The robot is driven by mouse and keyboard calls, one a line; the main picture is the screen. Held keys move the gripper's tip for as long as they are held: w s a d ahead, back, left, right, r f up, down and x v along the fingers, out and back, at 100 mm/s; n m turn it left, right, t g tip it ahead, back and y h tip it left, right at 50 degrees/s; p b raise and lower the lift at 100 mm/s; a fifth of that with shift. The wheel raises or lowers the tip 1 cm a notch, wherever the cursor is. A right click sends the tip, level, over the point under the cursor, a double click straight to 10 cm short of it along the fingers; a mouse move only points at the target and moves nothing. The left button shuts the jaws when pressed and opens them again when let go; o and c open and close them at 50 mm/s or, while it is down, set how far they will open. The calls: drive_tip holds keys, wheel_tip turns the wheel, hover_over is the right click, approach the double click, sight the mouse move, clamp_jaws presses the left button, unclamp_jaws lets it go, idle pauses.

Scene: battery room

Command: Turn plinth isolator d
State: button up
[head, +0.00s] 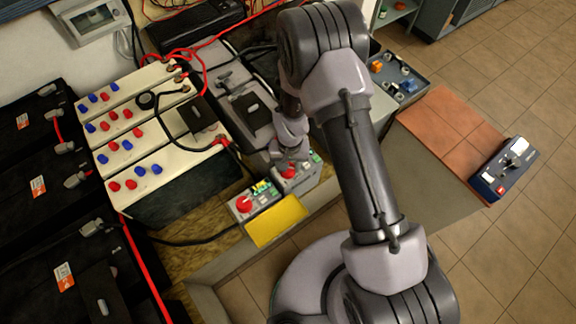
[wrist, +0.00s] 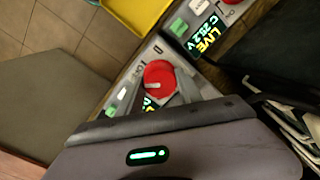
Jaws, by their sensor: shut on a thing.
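My gripper (wrist: 158,88) is shut on a red round knob (wrist: 158,76), one finger on each side. In the head view my gripper (head: 289,160) reaches down to this knob (head: 289,173) on a grey isolator box. A green display beside the knob is mostly hidden by my fingers, so its letter and reading cannot be read. The neighbouring isolator has its own red knob (head: 243,204) and a display (wrist: 206,34) that reads "LIVE" and "C", with a voltage near 28 V. The held knob carries a pale mark, whose exact angle is hard to tell.
A yellow tray (head: 277,222) lies in front of the isolators. White batteries (head: 150,135) with red and blue caps stand to the left, with black and red cables nearby. A blue instrument (head: 503,170) sits on a brown top (head: 437,130) at the right. Tiled floor is clear beyond.

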sight(289, 168)
drive_tip(key=m, duration=0.4)
drive_tip(key=shift+m, duration=2.2)
drive_tip(key=o, duration=1.4)
drive_tip(key=shift+c, duration=0.2)
wheel_tip(289, 168, up, 17)
drive_tip(key=p, duration=0.6)
drive_tip(key=shift+s+d+r, duration=0.2)
